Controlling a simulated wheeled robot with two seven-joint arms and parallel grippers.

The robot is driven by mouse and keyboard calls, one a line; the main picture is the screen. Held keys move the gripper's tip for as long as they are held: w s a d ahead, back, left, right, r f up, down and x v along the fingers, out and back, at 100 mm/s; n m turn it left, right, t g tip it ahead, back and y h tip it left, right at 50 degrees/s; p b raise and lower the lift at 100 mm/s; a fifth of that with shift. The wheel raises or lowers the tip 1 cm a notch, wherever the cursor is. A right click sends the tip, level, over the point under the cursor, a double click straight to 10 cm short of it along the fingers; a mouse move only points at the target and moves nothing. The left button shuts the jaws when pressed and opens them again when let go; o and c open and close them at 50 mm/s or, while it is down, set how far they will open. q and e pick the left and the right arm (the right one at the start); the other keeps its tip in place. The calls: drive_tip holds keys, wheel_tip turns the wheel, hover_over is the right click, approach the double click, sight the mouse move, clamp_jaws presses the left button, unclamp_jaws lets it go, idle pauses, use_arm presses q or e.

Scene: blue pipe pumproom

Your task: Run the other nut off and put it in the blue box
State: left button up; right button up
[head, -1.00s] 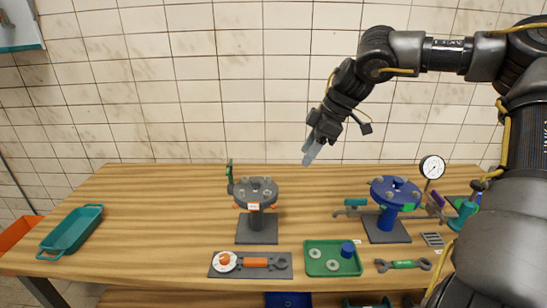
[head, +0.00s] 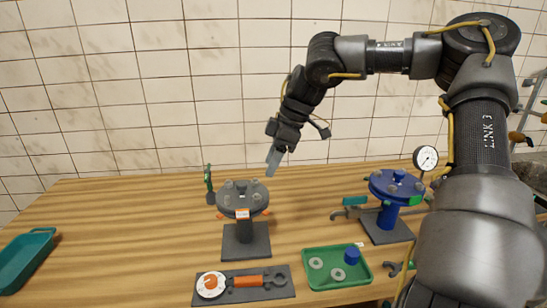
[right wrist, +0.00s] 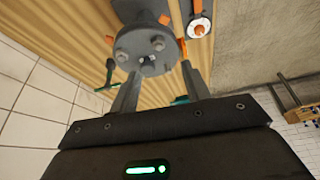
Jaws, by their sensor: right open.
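The grey flange (head: 243,194) stands on a dark stand near the middle of the table, with several bolt ends or nuts on its top. Which one is the task's nut I cannot tell. My right gripper (head: 272,172) is open and empty, above and just right of the grey flange, pointing down. In the right wrist view the flange (right wrist: 150,52) lies between and beyond the open fingers (right wrist: 160,95), apart from them. A blue flange (head: 396,186) stands to the right. No blue box is clearly in view. My left gripper is out of view.
A green tray (head: 312,281) with washers and a blue cylinder (head: 351,256) lies in front. A teal tray (head: 22,262) is at the left. A dial gauge (head: 426,158) stands behind the blue flange. The table's left middle is clear.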

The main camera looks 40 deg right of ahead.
drive_tip(key=p+x, duration=0.1)
drive_tip(key=x, duration=0.9)
drive_tip(key=shift+d, duration=0.1)
drive_tip(key=shift+r, duration=0.1)
drive_tip(key=shift+c, duration=0.2)
